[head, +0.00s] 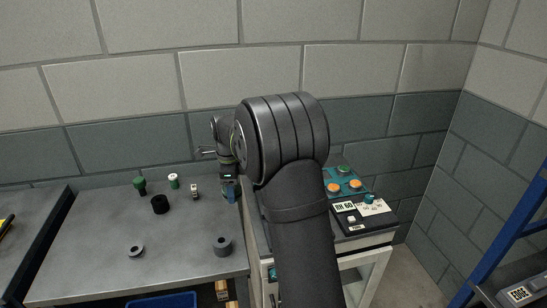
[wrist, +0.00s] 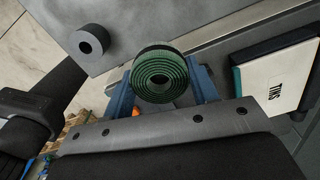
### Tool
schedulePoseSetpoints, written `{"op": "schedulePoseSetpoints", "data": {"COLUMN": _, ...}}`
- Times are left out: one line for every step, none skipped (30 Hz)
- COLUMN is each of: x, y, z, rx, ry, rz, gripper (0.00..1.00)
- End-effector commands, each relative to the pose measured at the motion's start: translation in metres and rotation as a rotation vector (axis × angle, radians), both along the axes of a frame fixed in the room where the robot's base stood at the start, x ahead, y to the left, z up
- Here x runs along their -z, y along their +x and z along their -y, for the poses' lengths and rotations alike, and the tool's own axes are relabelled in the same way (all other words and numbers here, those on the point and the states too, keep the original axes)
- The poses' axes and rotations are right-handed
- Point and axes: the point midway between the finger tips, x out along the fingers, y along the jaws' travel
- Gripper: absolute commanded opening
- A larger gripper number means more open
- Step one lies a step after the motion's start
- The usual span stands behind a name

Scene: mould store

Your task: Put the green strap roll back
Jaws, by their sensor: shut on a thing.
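The green strap roll (wrist: 160,77) shows in the wrist view as a tight dark green spiral, end face towards the camera. My gripper (wrist: 162,88) has its blue fingers on both sides of the roll and is shut on it. In the head view my gripper (head: 230,192) is over the right edge of the grey workbench (head: 95,235), beside the stand on the right. The roll cannot be made out there. A teal tray (head: 356,179) on the stand holds orange rolls (head: 333,187) and a green round piece (head: 344,169); my arm hides part of that area.
A grey ring (head: 222,245) stands on the bench near my gripper, also in the wrist view (wrist: 91,40). A black cylinder (head: 160,204), small spools (head: 173,181) and another ring (head: 136,251) stand farther left. A black case (head: 362,216) sits on the stand.

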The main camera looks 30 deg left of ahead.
Motion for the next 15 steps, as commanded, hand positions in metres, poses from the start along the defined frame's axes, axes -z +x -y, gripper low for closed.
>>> {"op": "schedulePoseSetpoints", "data": {"x": -0.001, "y": 0.001, "z": 0.001, "rx": 0.001, "ry": 0.001, "rz": 0.001, "gripper": 0.27}}
{"op": "schedulePoseSetpoints", "data": {"x": -0.002, "y": 0.001, "z": 0.002, "rx": 0.001, "ry": 0.001, "rz": 0.001, "gripper": 0.27}}
{"op": "schedulePoseSetpoints", "data": {"x": -0.002, "y": 0.001, "z": 0.002, "rx": 0.000, "ry": 0.001, "rz": 0.001, "gripper": 0.27}}
{"op": "schedulePoseSetpoints", "data": {"x": -0.002, "y": 0.001, "z": 0.002, "rx": 0.000, "ry": 0.001, "rz": 0.001, "gripper": 0.27}}
{"op": "schedulePoseSetpoints", "data": {"x": -0.002, "y": 0.001, "z": 0.002, "rx": 0.000, "ry": 0.001, "rz": 0.001, "gripper": 0.27}}
{"op": "schedulePoseSetpoints", "data": {"x": -0.002, "y": 0.001, "z": 0.003, "rx": 0.000, "ry": 0.001, "rz": 0.001, "gripper": 0.27}}
{"op": "schedulePoseSetpoints", "data": {"x": -0.003, "y": 0.002, "z": 0.005, "rx": -0.001, "ry": 0.001, "rz": 0.001, "gripper": 0.27}}
{"op": "schedulePoseSetpoints", "data": {"x": -0.003, "y": 0.002, "z": 0.008, "rx": -0.001, "ry": 0.001, "rz": 0.001, "gripper": 0.27}}
{"op": "schedulePoseSetpoints", "data": {"x": -0.004, "y": 0.002, "z": 0.013, "rx": -0.004, "ry": 0.001, "rz": 0.001, "gripper": 0.27}}
{"op": "schedulePoseSetpoints", "data": {"x": -0.004, "y": 0.003, "z": 0.018, "rx": -0.006, "ry": 0.000, "rz": 0.000, "gripper": 0.27}}
{"op": "schedulePoseSetpoints", "data": {"x": -0.005, "y": 0.003, "z": 0.023, "rx": -0.008, "ry": 0.001, "rz": 0.001, "gripper": 0.27}}
{"op": "schedulePoseSetpoints", "data": {"x": -0.006, "y": 0.003, "z": 0.032, "rx": -0.010, "ry": 0.001, "rz": 0.002, "gripper": 0.27}}
{"op": "schedulePoseSetpoints", "data": {"x": -0.007, "y": 0.003, "z": 0.038, "rx": -0.012, "ry": 0.002, "rz": 0.001, "gripper": 0.27}}
{"op": "schedulePoseSetpoints", "data": {"x": -0.007, "y": 0.002, "z": 0.046, "rx": -0.014, "ry": 0.001, "rz": 0.001, "gripper": 0.27}}
{"op": "schedulePoseSetpoints", "data": {"x": -0.004, "y": -0.002, "z": 0.053, "rx": -0.025, "ry": -0.001, "rz": -0.001, "gripper": 0.27}}
